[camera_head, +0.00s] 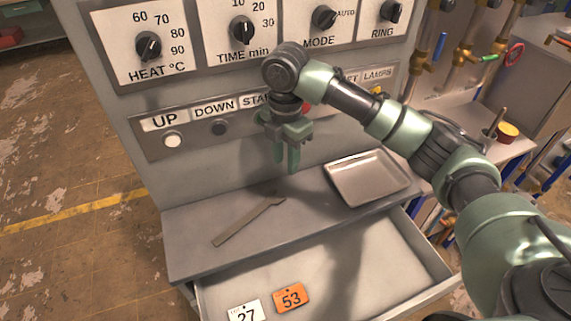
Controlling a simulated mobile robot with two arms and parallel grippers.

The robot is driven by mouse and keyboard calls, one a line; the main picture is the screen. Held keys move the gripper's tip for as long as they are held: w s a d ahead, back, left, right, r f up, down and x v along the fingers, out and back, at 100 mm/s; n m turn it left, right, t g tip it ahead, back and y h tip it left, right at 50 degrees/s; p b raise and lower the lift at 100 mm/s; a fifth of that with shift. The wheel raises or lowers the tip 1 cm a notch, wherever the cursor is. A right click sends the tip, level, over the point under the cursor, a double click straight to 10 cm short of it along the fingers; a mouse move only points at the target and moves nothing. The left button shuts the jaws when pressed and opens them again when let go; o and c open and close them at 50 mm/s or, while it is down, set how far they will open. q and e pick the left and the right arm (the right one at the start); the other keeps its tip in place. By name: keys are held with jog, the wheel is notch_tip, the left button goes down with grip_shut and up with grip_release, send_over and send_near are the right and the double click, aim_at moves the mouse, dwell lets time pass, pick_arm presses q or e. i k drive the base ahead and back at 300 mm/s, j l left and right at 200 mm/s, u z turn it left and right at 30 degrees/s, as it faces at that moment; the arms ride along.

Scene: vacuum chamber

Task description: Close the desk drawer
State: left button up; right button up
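The desk drawer (408,257) is pulled out below the desk top at the bottom of the head view. Its light grey inside shows, and its front edge is mostly cut off by the picture's lower edge. My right gripper (287,168) points down above the desk top, in front of the control panel and apart from the drawer. Its two green fingers look close together with nothing seen between them, but the gap is unclear. My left gripper is not in view.
A metal tray (368,178) lies on the desk top (190,238) at the right, and a flat metal tool (247,222) lies left of it. The control panel (200,130) with knobs and buttons rises behind. Open floor is at the left; pipes and valves stand at the right.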

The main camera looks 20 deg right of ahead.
aim_at(380, 266)
jog(key=k, duration=2)
